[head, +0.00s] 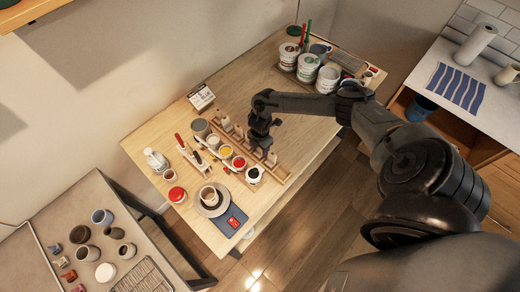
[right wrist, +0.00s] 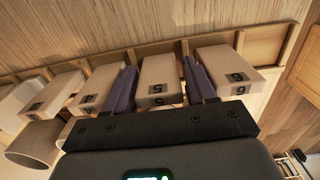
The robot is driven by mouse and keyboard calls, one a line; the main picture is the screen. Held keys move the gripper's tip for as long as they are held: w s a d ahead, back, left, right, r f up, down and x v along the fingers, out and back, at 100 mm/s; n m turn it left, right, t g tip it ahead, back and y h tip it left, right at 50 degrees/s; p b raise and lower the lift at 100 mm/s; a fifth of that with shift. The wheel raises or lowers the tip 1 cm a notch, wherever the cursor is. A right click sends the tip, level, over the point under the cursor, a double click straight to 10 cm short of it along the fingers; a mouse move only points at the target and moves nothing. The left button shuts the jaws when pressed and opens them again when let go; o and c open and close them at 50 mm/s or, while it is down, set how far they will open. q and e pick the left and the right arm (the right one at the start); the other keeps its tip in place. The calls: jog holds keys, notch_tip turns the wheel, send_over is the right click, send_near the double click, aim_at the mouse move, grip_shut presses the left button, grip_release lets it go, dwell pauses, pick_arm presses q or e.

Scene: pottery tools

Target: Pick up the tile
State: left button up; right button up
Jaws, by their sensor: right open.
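Several pale tiles stand in a row in a wooden rack (head: 281,174), which also shows in the right wrist view (right wrist: 277,49). Each tile bears a small dark label. My right gripper (head: 259,147) is over the rack. In the right wrist view the open gripper (right wrist: 158,70) has one purple finger on each side of the middle tile (right wrist: 160,78), which seems to read 5. Whether the fingers touch it I cannot tell. Another tile (right wrist: 226,70) stands just right of the fingers, and one (right wrist: 96,90) just left. My left gripper is not in view.
Paint pots (head: 226,151) stand close to the rack's left. A cup on a saucer (head: 211,208) and a blue cloth (head: 231,221) lie near the front edge. White tubs (head: 307,67) stand at the back. The table right of the rack (head: 305,140) is clear.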

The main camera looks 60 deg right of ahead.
jog(key=c, duration=0.8)
jog(key=shift+r, duration=0.2)
jog(key=shift+c, duration=0.2)
